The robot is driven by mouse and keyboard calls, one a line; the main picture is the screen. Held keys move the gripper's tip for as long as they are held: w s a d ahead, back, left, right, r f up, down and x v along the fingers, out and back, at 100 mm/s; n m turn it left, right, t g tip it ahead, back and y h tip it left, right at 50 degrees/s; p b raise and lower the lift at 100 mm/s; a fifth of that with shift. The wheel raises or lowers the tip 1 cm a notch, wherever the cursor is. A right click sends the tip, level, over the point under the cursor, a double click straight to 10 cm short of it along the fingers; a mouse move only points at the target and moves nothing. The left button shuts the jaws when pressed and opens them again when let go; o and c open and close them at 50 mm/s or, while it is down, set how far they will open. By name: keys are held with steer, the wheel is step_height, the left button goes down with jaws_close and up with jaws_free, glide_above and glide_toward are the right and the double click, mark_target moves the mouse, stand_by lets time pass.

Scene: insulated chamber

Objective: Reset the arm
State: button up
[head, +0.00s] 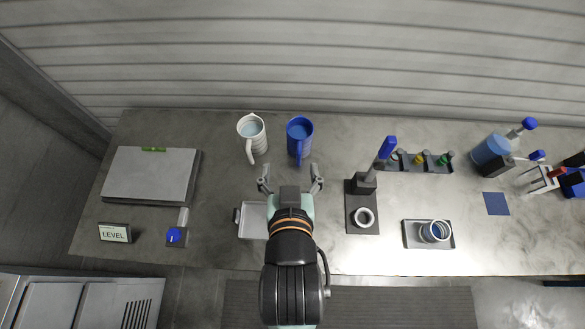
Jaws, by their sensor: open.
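My gripper (290,178) shows in the head view above the middle of the bench. Its two fingers are spread wide apart with nothing between them. A white mug (253,146) and a blue mug (299,130) stand just beyond the fingertips, toward the back of the bench. Both mugs have their handles turned toward the front. My arm comes in from the bottom of the picture and partly hides a pale tray (252,221) under it.
A grey slab (150,175), a LEVEL sign (114,232) and a blue-knobbed device (175,236) sit left. Right are a dark stand (362,215), a tray with rings (415,238), a rack (410,160), a blue bottle (490,150) and a blue square (496,204).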

step_height(320, 180, up, 26)
steer(key=p, duration=2.5)
steer(key=shift+d+f+p, duration=0.15)
steer(key=shift+f+p, duration=0.05)
steer(key=shift+p, duration=0.15)
